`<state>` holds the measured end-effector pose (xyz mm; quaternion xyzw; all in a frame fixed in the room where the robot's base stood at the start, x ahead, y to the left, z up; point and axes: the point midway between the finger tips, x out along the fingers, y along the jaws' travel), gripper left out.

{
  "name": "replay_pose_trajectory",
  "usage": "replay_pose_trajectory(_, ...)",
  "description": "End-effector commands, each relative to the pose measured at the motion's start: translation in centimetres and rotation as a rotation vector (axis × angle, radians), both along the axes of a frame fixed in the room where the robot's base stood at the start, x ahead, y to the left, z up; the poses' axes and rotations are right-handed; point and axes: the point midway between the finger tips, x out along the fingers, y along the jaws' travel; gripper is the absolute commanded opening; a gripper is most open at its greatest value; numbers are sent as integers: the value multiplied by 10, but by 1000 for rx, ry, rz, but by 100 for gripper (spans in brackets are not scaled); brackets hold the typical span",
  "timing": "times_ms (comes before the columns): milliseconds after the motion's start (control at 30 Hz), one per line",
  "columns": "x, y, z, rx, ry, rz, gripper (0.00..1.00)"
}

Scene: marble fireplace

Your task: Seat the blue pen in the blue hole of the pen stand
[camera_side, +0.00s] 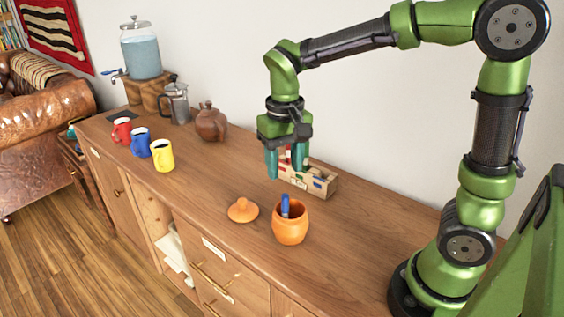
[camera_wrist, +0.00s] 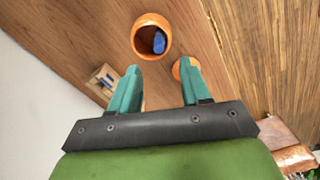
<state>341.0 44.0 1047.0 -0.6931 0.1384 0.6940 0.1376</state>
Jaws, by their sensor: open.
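The blue pen (camera_side: 285,205) stands leaning inside an orange pot (camera_side: 291,228), its upper end above the rim. In the wrist view the blue pen (camera_wrist: 159,42) shows inside the mouth of the orange pot (camera_wrist: 137,48). The wooden pen stand (camera_side: 320,185) lies behind my gripper, partly hidden by it; red and blue parts show on it. In the wrist view part of the stand (camera_wrist: 98,84) shows left of my fingers. My gripper (camera_side: 285,171) points down, open and empty, above the counter beside the stand and apart from the pot. Its teal fingers (camera_wrist: 158,90) are spread in the wrist view.
An orange lid (camera_side: 243,210) lies left of the pot. Red (camera_side: 121,130), blue (camera_side: 140,142) and yellow (camera_side: 163,155) mugs, a brown teapot (camera_side: 211,122), a glass press (camera_side: 176,104) and a water dispenser (camera_side: 141,50) stand farther left. The counter's middle is clear.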

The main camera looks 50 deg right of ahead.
Motion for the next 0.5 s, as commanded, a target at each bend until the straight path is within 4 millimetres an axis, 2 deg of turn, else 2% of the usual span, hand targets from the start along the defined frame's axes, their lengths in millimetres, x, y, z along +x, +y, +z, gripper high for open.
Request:
replay_pose_trajectory(33, -1, 0, -11, 0, 4, 0, 47)
replay_pose_trajectory(133, -1, 0, -28, 0, 3, 0, 47)
replay_pose_trajectory(367, -1, 0, -45, 0, 1, -1, 47)
replay_pose_trajectory(500, -2, -2, -63, 0, 4, -1, 47)
